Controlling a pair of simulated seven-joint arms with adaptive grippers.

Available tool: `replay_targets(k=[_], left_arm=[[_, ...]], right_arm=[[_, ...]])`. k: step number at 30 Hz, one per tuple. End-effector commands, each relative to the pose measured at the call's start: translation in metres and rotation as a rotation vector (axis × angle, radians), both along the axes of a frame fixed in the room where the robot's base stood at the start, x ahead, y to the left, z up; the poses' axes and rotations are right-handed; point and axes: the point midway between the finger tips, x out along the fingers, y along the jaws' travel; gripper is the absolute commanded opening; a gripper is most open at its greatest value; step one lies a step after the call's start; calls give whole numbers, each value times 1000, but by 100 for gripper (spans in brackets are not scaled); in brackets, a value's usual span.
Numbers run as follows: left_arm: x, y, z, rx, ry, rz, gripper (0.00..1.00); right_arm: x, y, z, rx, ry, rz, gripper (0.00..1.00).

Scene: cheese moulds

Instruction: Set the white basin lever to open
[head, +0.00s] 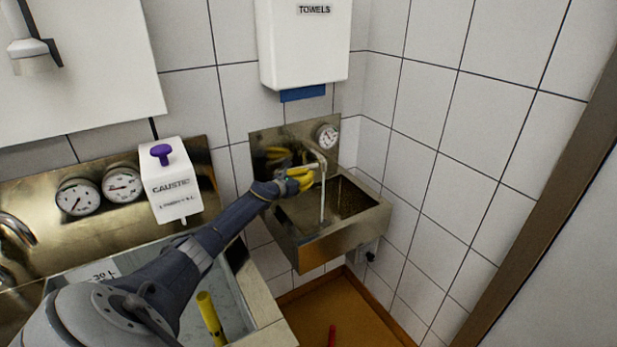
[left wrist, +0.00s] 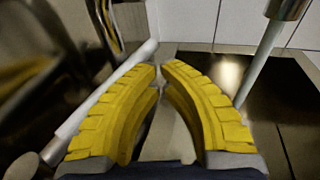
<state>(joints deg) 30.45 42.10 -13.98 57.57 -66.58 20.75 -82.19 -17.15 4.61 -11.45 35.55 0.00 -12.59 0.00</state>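The steel hand basin (head: 335,245) hangs on the wall in the corner, with a thin tap and a pale stream running down from it (head: 322,200). The stream also shows in the left wrist view (left wrist: 258,62). A white lever (left wrist: 105,90) runs diagonally in the left wrist view, from the lower left up to just beyond my fingertips. My left gripper (head: 303,179) is over the basin's left side, beside the tap. Its yellow fingers (left wrist: 160,68) nearly meet at the tips, with nothing clearly held between them. Whether they touch the lever I cannot tell. My right gripper is out of view.
A round gauge (head: 327,136) sits on the basin's steel splashback. A towel dispenser (head: 305,45) hangs above. A white caustic box (head: 172,185) and two gauges (head: 123,184) are left. A yellow cylinder (head: 211,318) stands below my left arm.

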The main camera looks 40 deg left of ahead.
Motion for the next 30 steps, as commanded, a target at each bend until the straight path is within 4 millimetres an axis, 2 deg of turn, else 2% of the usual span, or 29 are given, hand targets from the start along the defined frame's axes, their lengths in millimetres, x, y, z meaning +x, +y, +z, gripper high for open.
replay_targets(k=[8,24,30], left_arm=[[-12,3,1,4,2,2,0],[-84,8,9,1,3,-1,0],[-103,10,12,1,1,0,0]], right_arm=[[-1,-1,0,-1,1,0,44],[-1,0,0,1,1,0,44],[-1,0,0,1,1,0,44]])
